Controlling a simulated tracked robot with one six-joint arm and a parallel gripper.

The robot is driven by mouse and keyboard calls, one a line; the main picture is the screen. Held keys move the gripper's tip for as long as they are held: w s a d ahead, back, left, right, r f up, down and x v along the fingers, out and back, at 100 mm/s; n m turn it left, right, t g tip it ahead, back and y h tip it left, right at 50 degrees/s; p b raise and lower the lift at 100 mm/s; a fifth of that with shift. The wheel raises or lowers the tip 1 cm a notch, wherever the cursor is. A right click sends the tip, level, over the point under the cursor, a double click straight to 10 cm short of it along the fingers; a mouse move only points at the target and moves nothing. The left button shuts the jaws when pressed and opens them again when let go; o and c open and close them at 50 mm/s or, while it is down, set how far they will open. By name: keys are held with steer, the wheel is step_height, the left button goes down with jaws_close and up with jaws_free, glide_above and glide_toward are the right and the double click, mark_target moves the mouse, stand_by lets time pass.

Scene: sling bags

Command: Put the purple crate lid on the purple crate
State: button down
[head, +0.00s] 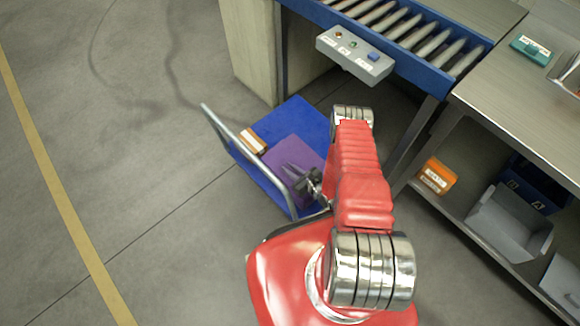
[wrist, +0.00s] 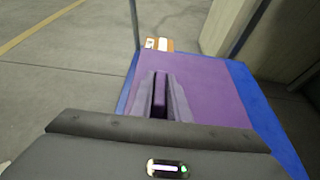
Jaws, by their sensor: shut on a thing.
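A flat purple panel, which I take to be the purple crate lid (head: 290,153), is over the blue platform of a trolley in the head view. The lid also fills the middle of the wrist view (wrist: 207,88). My gripper (head: 297,176) is above the lid. In the wrist view its two fingers (wrist: 161,85) are shut on a narrow purple upright piece, seemingly the lid's handle. The purple crate cannot be told apart from the lid. Whether the lid rests on something or hangs just above it is unclear.
The blue trolley (head: 302,117) has a grey push bar (head: 240,150) on its left. An orange and white box (head: 253,140) is beside the lid. A roller conveyor (head: 400,30) stands behind, and a metal bench (head: 525,85) with bins stands right. Floor to the left is clear.

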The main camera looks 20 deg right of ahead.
steer(key=shift+f, duration=0.7)
stand_by(0.8)
steer(key=c, duration=1.6)
jaws_free()
steer(key=shift+v, duration=6.9)
